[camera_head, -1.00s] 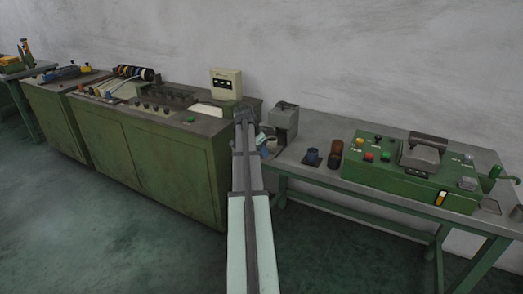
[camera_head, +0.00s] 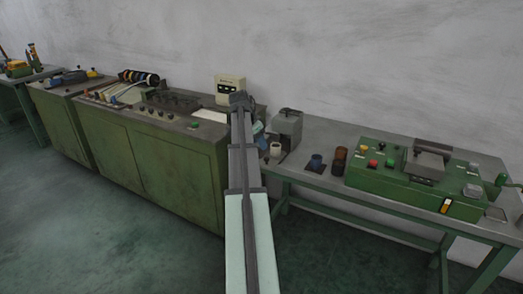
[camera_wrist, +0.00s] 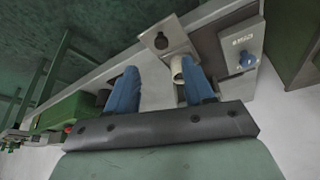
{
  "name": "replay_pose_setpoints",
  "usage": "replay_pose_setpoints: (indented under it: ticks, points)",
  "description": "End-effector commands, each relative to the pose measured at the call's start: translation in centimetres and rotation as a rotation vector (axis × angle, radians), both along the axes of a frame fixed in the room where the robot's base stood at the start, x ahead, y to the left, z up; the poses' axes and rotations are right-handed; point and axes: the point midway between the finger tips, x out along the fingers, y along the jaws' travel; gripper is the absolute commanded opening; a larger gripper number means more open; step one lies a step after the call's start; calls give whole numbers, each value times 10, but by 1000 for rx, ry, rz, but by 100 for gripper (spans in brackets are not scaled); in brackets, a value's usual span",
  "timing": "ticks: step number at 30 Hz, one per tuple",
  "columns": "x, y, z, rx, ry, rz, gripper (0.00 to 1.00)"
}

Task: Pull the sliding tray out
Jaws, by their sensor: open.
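A small grey bench device (camera_head: 287,126) stands at the left end of the grey bench; in the wrist view its grey housing (camera_wrist: 234,40) has a blue knob. A flat light-grey plate (camera_wrist: 160,33) with a dark round hole sticks out beside the housing and may be the sliding tray. A pale cylinder (camera_wrist: 177,69) is by the plate; it also shows in the head view (camera_head: 276,150). My gripper (camera_wrist: 159,66) is open, with two blue fingers apart. The cylinder appears between them, close to the right finger; contact cannot be told. In the head view the fingers are mostly hidden behind my arm.
A long green cabinet (camera_head: 150,160) with controls adjoins on the left. A grey wall is behind; the floor in front is clear.

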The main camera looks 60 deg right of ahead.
Motion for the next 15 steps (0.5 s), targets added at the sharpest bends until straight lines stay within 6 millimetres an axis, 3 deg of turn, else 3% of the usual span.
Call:
replay_pose_setpoints:
  ticks: [6,15]
  points:
    - [5,11,29,-1,0,0,52]
    - [6,16,41,0,1,0,52]
